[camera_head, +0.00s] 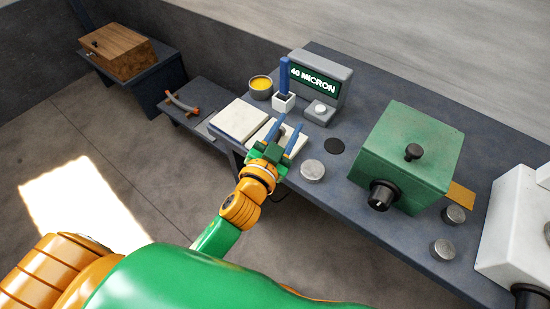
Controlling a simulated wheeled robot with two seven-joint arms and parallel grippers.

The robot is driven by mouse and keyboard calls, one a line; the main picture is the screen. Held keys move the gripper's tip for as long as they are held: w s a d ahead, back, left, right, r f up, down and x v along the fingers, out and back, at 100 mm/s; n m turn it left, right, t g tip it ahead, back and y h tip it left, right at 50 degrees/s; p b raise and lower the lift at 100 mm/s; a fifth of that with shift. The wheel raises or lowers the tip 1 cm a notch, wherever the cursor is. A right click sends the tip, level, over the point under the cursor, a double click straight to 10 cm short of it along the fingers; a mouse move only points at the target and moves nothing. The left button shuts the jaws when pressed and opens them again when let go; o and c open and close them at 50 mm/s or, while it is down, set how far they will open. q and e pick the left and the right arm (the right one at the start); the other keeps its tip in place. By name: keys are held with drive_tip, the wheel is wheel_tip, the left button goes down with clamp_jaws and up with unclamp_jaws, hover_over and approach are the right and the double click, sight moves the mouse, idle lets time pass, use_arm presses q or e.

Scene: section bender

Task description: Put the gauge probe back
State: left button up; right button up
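A grey gauge (331,78) stands at the back of the bench, its green screen reading "40 MICRON". Beside it on the left, a blue stick (284,76), which looks like the gauge probe, stands upright in a small white holder (284,103). My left gripper (287,128) is in front of the holder, over a white pad near the bench's front edge. Its two blue fingers are spread apart, with no clear object held between them. It is apart from the upright stick. My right gripper is not in view.
A tin of yellow stuff (260,87) stands left of the holder. White pads (238,119) lie in front. A green box (408,150) with black knobs, metal pucks (313,170) and a white machine (518,235) stand right. A wooden box (116,52) is far left.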

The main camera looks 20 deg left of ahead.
sight(274, 140)
use_arm(q)
drive_tip(key=s+a+f+n+g+y, duration=0.2)
drive_tip(key=s+a+f+g, duration=0.15)
drive_tip(key=f, duration=0.45)
drive_tip(key=shift+y, duration=0.3)
drive_tip(key=x, duration=0.8)
drive_tip(key=shift+a+f, duration=0.15)
drive_tip(key=shift+a, duration=0.15)
clamp_jaws()
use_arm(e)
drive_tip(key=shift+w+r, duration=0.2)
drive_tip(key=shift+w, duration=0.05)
